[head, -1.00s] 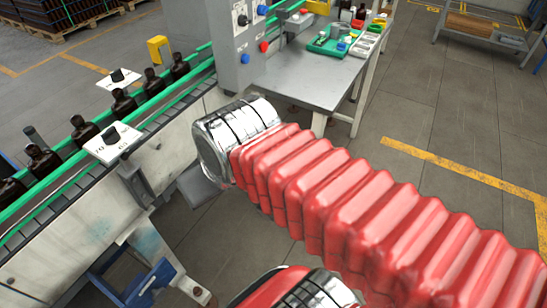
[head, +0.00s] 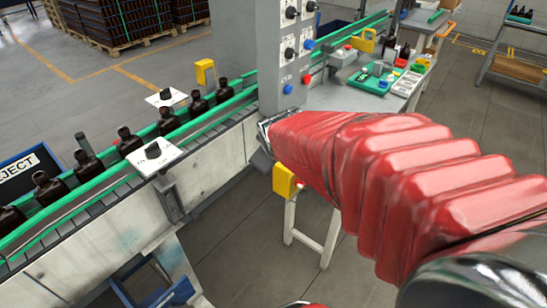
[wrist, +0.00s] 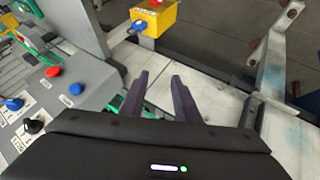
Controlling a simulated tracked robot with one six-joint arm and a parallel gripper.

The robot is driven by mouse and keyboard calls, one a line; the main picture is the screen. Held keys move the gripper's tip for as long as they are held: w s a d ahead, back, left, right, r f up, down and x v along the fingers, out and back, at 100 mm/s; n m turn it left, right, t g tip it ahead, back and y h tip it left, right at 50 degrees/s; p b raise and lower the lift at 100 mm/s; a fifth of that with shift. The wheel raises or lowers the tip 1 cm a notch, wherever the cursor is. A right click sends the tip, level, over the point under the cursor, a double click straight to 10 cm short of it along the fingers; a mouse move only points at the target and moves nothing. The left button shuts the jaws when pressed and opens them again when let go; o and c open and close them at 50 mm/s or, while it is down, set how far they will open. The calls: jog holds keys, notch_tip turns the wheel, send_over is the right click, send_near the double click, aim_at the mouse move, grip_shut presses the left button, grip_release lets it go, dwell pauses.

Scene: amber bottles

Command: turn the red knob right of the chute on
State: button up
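A red knob or button (head: 307,78) is on the lower face of the grey control cabinet (head: 272,52), beside a blue one (head: 288,88). In the wrist view, a red knob (wrist: 53,71) sits left of my gripper on a grey panel, near a blue one (wrist: 76,88). A yellow box (wrist: 152,18) above the fingers carries another red piece (wrist: 155,3) and a blue piece (wrist: 138,26). I cannot tell which red piece the task means; no chute is clear. My gripper (wrist: 160,75) is open, empty and apart from the panel; my arm hides it in the head view.
A green-railed conveyor (head: 105,176) carries several amber bottles (head: 168,121). White plates with black knobs (head: 153,152) stand along it. A yellow box (head: 284,181) hangs below the cabinet. A table (head: 345,97) with trays is at the back right. Grey floor lies beneath.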

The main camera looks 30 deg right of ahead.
jog(key=w+d+f+n+t, duration=0.1)
jog(key=w+d+f+n, duration=0.1)
jog(key=w+d+f, duration=0.3)
jog(key=w+d+f+n, duration=0.2)
jog(key=d+f, duration=0.1)
jog(key=d, duration=0.4)
jog(key=n+t, duration=0.2)
jog(key=n, duration=0.3)
send_over(301, 183)
jog(key=s+a, duration=0.1)
jog(key=s, duration=0.2)
notch_tip(301, 183, down, 10)
jog(key=r, duration=0.1)
jog(key=s+f+n+t+y, duration=0.1)
jog(key=s+f+n+t, duration=0.1)
jog(key=s+f, duration=0.5)
jog(key=s+d+f+n+t+y, duration=0.1)
jog(key=s+f+t, duration=0.4)
jog(key=f, duration=0.6)
jog(key=shift+s+f+n, duration=0.3)
jog(key=shift+s+n, duration=0.4)
jog(key=shift+s, duration=0.3)
jog(key=shift+d, duration=0.1)
jog(key=w, duration=1.3)
jog(key=shift+w+d, duration=0.35)
jog(key=shift+w, duration=0.05)
jog(key=shift+c, duration=0.2)
